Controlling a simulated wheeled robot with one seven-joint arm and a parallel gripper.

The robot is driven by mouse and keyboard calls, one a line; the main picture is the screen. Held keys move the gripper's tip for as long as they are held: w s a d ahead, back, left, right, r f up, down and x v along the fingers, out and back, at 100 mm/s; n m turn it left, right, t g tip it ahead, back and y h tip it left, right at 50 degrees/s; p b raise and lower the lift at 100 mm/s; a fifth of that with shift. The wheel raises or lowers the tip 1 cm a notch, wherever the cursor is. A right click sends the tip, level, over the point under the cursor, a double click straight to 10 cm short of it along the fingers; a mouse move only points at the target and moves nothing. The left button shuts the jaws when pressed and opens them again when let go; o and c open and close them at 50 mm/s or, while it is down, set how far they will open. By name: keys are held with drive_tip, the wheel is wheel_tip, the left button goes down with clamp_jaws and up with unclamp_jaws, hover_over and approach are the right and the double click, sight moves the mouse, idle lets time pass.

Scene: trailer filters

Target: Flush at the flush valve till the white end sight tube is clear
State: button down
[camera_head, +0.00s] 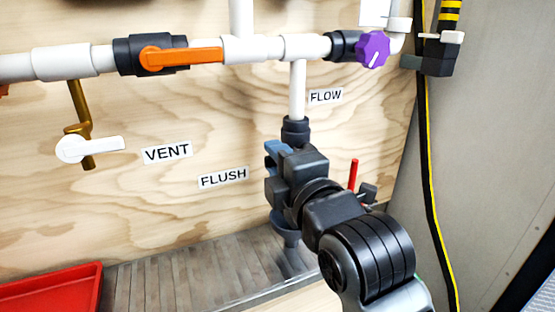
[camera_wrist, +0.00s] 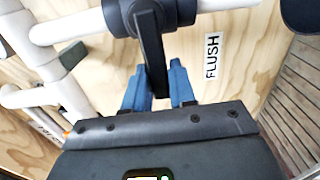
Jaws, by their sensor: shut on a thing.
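The flush valve is near the FLUSH label (camera_head: 223,178), on the white vertical pipe (camera_head: 297,90) below the FLOW label; its dark upper collar (camera_head: 295,130) shows in the head view, while my arm hides most of its body. In the wrist view its black lever handle (camera_wrist: 152,50) passes between the blue fingers of my gripper (camera_wrist: 158,85), which are shut on it. In the head view only a bit of blue finger (camera_head: 275,152) shows. I cannot make out the sight tube or its clarity.
An orange-handled valve (camera_head: 180,57) and a purple knob (camera_head: 373,49) sit on the white pipe above. A white-handled vent valve (camera_head: 88,149) hangs at left. A grey drain piece (camera_head: 285,230) is below my gripper. A red tray (camera_head: 50,290) lies at lower left.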

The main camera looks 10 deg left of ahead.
drive_tip(key=shift+f, duration=0.15)
drive_tip(key=c, duration=1)
unclamp_jaws()
drive_tip(key=shift+s+d, duration=0.1)
drive_tip(key=v, duration=0.7)
drive_tip(key=shift+s+d, duration=0.15)
drive_tip(key=shift+s, duration=0.1)
